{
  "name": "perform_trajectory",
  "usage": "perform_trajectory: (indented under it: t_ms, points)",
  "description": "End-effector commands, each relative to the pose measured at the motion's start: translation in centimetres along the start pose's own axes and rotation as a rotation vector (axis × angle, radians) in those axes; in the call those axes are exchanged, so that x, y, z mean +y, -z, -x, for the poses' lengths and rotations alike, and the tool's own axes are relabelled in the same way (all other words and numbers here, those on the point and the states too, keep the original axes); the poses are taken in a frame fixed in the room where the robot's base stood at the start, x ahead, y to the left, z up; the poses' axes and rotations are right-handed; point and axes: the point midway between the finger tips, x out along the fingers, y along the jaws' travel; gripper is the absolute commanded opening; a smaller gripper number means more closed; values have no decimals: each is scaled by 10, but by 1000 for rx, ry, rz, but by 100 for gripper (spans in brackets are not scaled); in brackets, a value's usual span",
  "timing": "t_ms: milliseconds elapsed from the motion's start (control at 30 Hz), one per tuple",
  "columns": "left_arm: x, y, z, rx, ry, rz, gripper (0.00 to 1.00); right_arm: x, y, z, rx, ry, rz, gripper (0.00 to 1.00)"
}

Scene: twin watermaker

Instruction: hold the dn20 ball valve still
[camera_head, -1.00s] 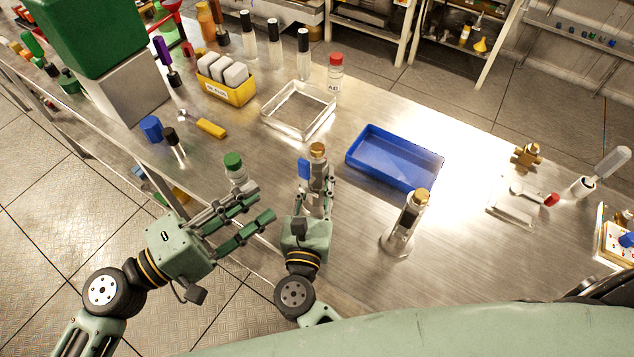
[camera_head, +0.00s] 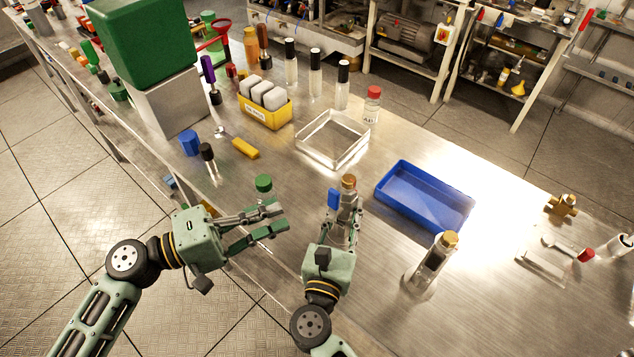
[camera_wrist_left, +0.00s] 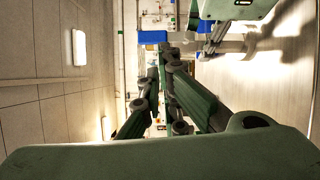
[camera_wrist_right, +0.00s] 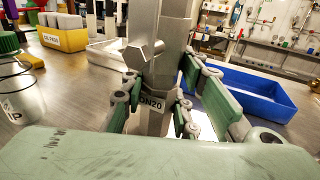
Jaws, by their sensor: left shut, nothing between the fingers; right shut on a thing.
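The DN20 ball valve (camera_head: 348,203) is a grey metal body with a brass-coloured top and a blue handle, standing upright over the bench. The left fingers (camera_wrist_left: 165,55) meet in the left wrist view.
A blue tray (camera_head: 390,196) lies right of the valve, and a clear tray (camera_head: 305,150) behind it. A similar brass-topped part (camera_head: 436,262) stands front right. Bare bench lies between the valve and the blue tray.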

Motion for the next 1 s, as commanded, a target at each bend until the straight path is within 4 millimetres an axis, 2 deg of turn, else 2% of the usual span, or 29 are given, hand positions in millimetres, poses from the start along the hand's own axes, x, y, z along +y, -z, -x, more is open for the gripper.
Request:
perform_trajectory:
  t_ms: [33, 200, 400, 600, 1000]
  points:
    - [2, 18, 0, -27, 9, -19, 0, 0, 0, 0, -1, 0, 1, 0]
    - [10, 58, 6, -150, 33, -55, 0, 0, -1, 0, -1, 0, 1, 0]
    - [29, 85, 16, -269, 34, -80, 0, 0, 0, 0, -1, 0, 1, 0]
    - [39, 94, 21, -325, 28, -90, 0, 0, 0, 0, -1, 0, 1, 0]
    - [40, 93, 20, -330, 28, -90, 0, 0, 0, 0, -1, 0, 1, 0]
